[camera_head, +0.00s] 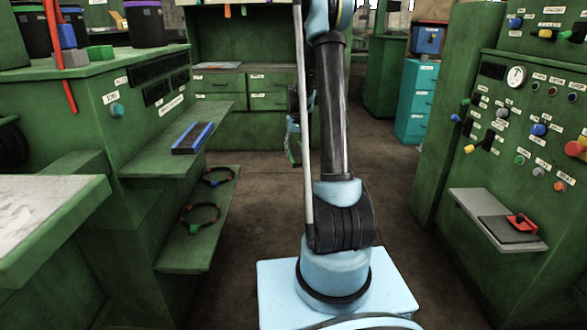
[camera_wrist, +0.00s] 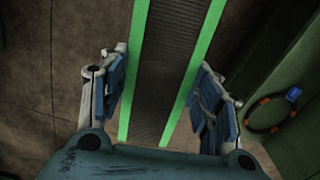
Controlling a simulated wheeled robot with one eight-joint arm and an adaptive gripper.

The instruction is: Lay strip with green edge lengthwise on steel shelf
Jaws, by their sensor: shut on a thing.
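A dark ribbed strip with green edges (camera_wrist: 172,62) runs up the wrist view between the fingers of my gripper (camera_wrist: 160,92). My gripper is shut on the strip by its sides. In the head view my gripper (camera_head: 293,122) is partly hidden behind my arm, and a small part of the strip (camera_head: 296,152) shows below it, off any shelf. A green shelf (camera_head: 215,122) at the left holds a dark strip with blue edges (camera_head: 192,138). A grey metal-looking shelf (camera_head: 465,204) juts out at the right.
A lower left shelf (camera_head: 185,260) holds two rings; one ring (camera_wrist: 250,122) also shows in the wrist view. A dark plate with a red-handled thing (camera_head: 521,222) lies on the grey shelf. Open floor (camera_head: 245,215) lies between the left and right cabinets.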

